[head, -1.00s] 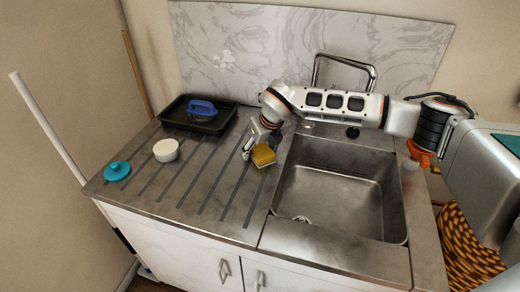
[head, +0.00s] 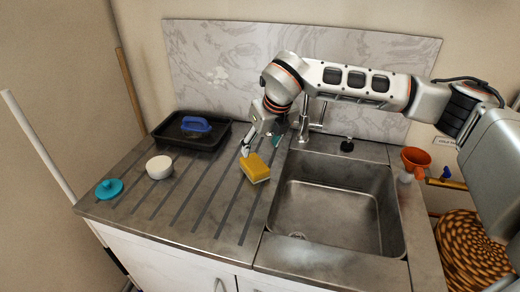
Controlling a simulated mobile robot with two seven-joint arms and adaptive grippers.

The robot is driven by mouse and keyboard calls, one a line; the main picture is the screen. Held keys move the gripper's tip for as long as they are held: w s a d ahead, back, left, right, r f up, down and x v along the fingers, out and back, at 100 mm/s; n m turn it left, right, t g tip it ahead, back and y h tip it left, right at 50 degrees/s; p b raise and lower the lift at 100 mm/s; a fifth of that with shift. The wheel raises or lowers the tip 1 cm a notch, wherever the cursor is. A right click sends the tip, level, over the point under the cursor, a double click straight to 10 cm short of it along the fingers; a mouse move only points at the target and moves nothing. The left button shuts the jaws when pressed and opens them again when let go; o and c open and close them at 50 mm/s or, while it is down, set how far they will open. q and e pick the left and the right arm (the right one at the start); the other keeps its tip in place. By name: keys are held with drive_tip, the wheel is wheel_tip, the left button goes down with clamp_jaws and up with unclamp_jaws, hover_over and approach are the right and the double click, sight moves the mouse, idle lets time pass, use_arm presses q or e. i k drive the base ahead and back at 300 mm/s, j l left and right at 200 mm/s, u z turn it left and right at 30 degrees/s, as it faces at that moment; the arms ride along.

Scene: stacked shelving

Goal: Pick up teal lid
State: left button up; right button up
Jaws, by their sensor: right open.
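The teal lid (head: 109,189) lies on the left end of the metal drainboard, near its front left corner, with its round knob up. My right gripper (head: 246,151) is open and hangs above the drainboard just behind a yellow sponge, well to the right of the lid. Nothing shows between its fingers. I cannot tell whether it touches the sponge. My left gripper is out of view.
A white bowl (head: 159,167) stands right of the lid. The yellow sponge (head: 255,168) lies by the sink (head: 335,215). A black tray (head: 168,133) holding a blue-handled brush (head: 196,124) sits behind. An orange funnel (head: 415,158) is right of the sink. The front drainboard is clear.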

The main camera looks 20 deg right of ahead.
sight(109, 190)
drive_tip(key=k, duration=1)
